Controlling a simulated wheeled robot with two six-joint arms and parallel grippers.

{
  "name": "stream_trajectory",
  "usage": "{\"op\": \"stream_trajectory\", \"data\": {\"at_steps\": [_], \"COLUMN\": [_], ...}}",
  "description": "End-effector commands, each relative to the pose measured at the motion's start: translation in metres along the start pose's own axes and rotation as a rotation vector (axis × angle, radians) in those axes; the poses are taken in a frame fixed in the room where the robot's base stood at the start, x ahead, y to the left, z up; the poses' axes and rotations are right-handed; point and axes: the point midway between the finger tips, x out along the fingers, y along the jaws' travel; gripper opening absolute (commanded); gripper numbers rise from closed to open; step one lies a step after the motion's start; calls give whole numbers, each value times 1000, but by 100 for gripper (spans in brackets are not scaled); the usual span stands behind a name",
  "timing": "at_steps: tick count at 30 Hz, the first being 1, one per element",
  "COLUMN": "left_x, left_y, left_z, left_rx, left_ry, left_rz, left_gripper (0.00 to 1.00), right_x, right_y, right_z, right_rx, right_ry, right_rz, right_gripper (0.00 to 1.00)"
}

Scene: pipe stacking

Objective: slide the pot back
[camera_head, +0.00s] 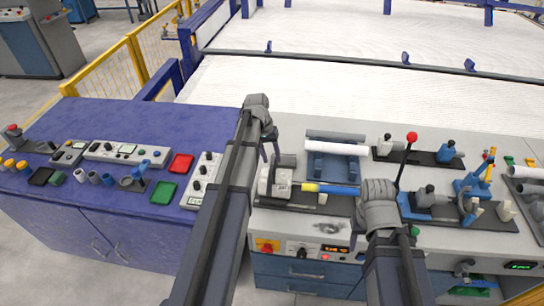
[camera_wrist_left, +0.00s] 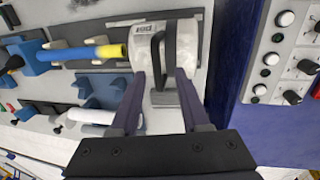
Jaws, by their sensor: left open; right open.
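The likely pot is a pale grey block-like body (camera_head: 274,184) on a dark rail at the middle of the grey bench. In the left wrist view it shows as a rounded pale body (camera_wrist_left: 146,55) with a dark strap-like handle. A blue bar with a yellow end (camera_head: 330,189) meets its right side. My left gripper (camera_head: 270,160) is open just over the pot. In the left wrist view its fingers (camera_wrist_left: 161,78) reach to either side of the handle end; contact cannot be told. My right gripper (camera_head: 378,200) is over the bench to the right, its fingertips mostly hidden.
A white pipe (camera_head: 337,149) lies in a blue cradle behind the bar. A red-knobbed lever (camera_head: 411,137) stands to its right, near blue clamps (camera_head: 418,200). A blue cabinet (camera_head: 120,125) with control boxes and red and green trays (camera_head: 164,192) is at left.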

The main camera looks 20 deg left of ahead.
Motion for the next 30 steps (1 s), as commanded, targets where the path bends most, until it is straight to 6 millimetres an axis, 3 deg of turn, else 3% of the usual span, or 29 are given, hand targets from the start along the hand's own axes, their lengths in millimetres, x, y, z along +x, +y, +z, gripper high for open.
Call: {"op": "stream_trajectory", "data": {"at_steps": [3,11,27,30], "left_x": [-24,-53,-54,-49], "left_y": [1,0,-1,6], "left_z": [0,0,0,6], "left_rx": [-1,-1,-1,14], "left_ry": [0,0,0,-4], "left_rz": [-1,-2,-2,-7], "left_gripper": [46,46,46,46], "right_x": [-24,-51,-52,-49], "right_y": [2,5,5,4], "right_z": [1,3,3,3], "right_rx": [2,8,9,9], "right_ry": [0,0,0,0], "right_rz": [0,-2,-2,-2], "right_gripper": [50,50,50,50]}}
